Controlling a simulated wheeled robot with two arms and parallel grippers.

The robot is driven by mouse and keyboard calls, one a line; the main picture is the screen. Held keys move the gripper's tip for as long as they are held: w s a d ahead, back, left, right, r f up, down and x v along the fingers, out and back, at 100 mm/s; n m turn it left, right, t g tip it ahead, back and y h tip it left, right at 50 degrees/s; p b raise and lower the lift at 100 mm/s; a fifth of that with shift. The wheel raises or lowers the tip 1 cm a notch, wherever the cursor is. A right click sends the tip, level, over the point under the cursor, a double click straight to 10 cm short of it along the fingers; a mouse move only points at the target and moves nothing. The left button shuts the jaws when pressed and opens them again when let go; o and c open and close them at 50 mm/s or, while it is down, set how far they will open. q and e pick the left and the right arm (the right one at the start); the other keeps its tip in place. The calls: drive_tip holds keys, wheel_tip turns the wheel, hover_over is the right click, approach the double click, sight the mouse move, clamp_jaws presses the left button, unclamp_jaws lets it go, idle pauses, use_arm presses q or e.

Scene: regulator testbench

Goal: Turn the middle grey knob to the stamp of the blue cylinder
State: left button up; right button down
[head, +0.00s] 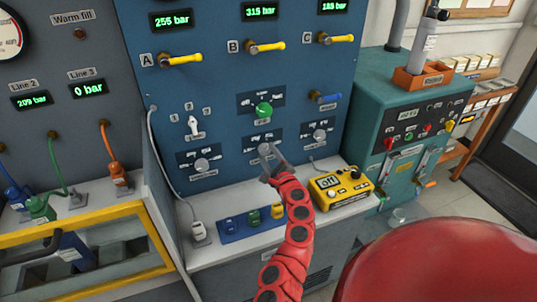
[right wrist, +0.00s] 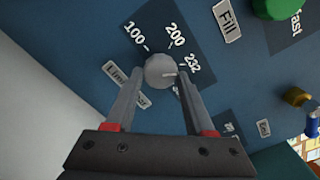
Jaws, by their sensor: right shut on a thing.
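The middle grey knob (head: 265,149) is on the lower part of the blue panel, below the green knob. In the right wrist view the round knob (right wrist: 160,70) has a short pale mark, pointing roughly toward 232. The dial reads 100, 200 and 232; its lower part is hidden by a finger. My right gripper (head: 269,170) is shut on this knob, with one finger on each side in the wrist view (right wrist: 158,88). My left gripper is not in view. A small blue item (head: 231,224) lies on the blue tray; I cannot tell whether it is the blue cylinder.
Grey knobs (head: 202,165) and (head: 320,134) flank the middle one. The green knob (head: 264,110) is above. A yellow box (head: 342,188) stands on the ledge, right of my arm. The blue tray (head: 238,232) is left of my arm. Yellow handles (head: 186,59) are higher up.

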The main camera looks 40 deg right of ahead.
drive_tip(key=shift+f, duration=0.1)
idle(0.3)
drive_tip(key=shift+c, duration=1.3)
unclamp_jaws()
drive_tip(key=b+v, duration=0.1)
drive_tip(key=v, duration=1.6)
drive_tip(key=shift+s+b, duration=0.25)
drive_tip(key=shift+b, duration=0.05)
drive_tip(key=shift+s+f, duration=0.1)
